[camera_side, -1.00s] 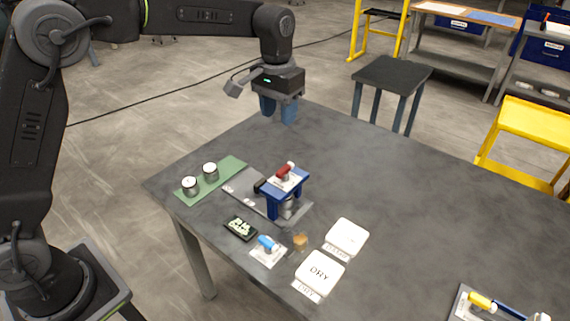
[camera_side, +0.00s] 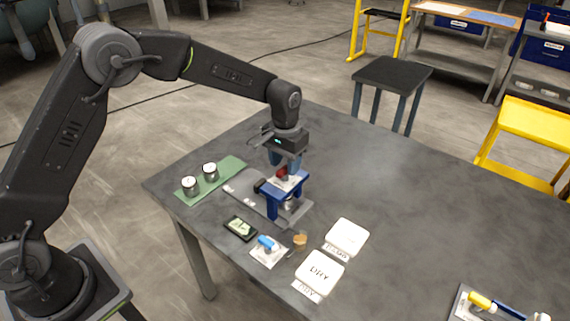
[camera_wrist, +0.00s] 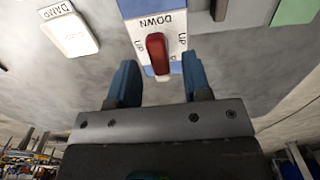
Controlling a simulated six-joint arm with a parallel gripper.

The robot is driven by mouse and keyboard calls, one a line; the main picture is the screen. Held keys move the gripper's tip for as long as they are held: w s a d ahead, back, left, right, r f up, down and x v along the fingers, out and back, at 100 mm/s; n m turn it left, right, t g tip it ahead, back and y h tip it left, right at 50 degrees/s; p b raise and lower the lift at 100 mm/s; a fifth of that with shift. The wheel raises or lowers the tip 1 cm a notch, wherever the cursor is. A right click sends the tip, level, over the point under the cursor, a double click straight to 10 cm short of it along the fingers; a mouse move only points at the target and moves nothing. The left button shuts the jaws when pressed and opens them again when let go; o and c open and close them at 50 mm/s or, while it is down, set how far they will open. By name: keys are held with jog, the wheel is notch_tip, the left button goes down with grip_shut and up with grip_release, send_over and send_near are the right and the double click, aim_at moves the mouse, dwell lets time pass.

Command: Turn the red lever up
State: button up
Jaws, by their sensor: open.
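The red lever (camera_wrist: 157,54) sits on a white plate marked UP on both sides and DOWN at one end, on top of the blue press (camera_side: 271,205). In the wrist view the lever lies along the DOWN line, between the marks. My gripper (camera_wrist: 157,75) is open, its two blue fingers on either side of the lever with gaps to both. In the side view my gripper (camera_side: 284,162) is right above the press, and its fingers partly hide the lever (camera_side: 282,173). I cannot tell how far the fingertips are above the plate.
A green mat (camera_side: 230,168) with two metal cups (camera_side: 190,187) lies left of the press. A small black tray (camera_side: 240,228), a blue-handled tool (camera_side: 267,244), a brown cup (camera_side: 300,240) and two white pads (camera_side: 347,237) lie in front. The table's right side is mostly clear.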

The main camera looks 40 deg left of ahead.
jog(key=shift+f, duration=0.5)
grip_shut()
